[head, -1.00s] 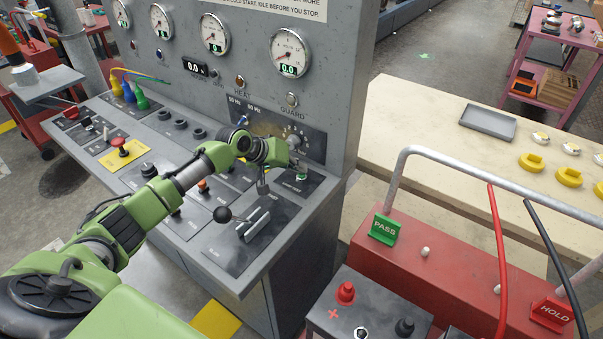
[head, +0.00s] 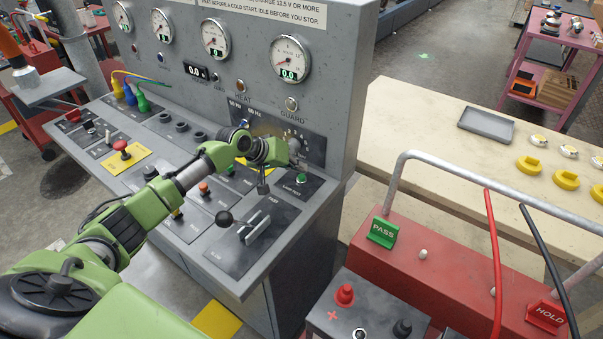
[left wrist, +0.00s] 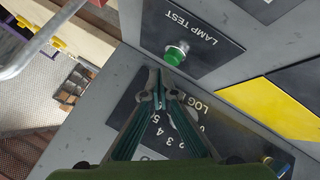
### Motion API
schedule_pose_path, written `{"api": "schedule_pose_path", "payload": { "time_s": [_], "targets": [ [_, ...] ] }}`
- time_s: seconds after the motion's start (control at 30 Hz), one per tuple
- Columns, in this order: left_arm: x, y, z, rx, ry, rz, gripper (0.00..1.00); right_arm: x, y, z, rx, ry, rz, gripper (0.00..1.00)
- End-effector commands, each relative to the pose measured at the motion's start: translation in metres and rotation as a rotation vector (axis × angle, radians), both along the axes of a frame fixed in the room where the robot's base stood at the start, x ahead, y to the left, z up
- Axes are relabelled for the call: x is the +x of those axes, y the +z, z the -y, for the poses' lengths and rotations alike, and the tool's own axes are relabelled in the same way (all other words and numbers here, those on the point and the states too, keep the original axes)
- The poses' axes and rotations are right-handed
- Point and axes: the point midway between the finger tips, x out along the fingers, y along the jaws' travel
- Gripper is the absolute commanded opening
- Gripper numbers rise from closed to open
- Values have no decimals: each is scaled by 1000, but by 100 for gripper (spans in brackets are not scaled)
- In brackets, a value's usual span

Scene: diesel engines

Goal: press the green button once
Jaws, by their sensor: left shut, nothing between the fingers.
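The green button (head: 301,178) sits on the black LAMP TEST plate at the right end of the grey console's sloping desk. In the left wrist view the green button (left wrist: 175,54) is a round cap on a light collar, just beyond the fingertips. My left gripper (head: 263,188) is over the desk, to the left of the button in the head view. Its fingers (left wrist: 160,86) are closed together and empty. The fingertips look close to the button, but I cannot tell that they touch it. My right gripper is out of view.
A black-knobbed lever (head: 224,218) stands near the desk's front. A red button (head: 121,146) on a yellow plate is farther left. The upright gauge panel (head: 330,100) rises behind my gripper. A red cart (head: 450,270) with a PASS sign stands at the right.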

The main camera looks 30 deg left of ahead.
Motion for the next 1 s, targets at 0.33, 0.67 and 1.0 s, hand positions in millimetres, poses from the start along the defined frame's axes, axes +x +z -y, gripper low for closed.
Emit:
{"api": "schedule_pose_path", "payload": {
  "time_s": [0.33,0.67,1.0],
  "targets": [
    [0,3,0,0,1,1,0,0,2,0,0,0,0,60],
    [0,35,0,0,1,1,0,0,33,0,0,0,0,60],
    [0,50,0,0,0,0,0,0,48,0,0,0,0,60]
  ]
}}
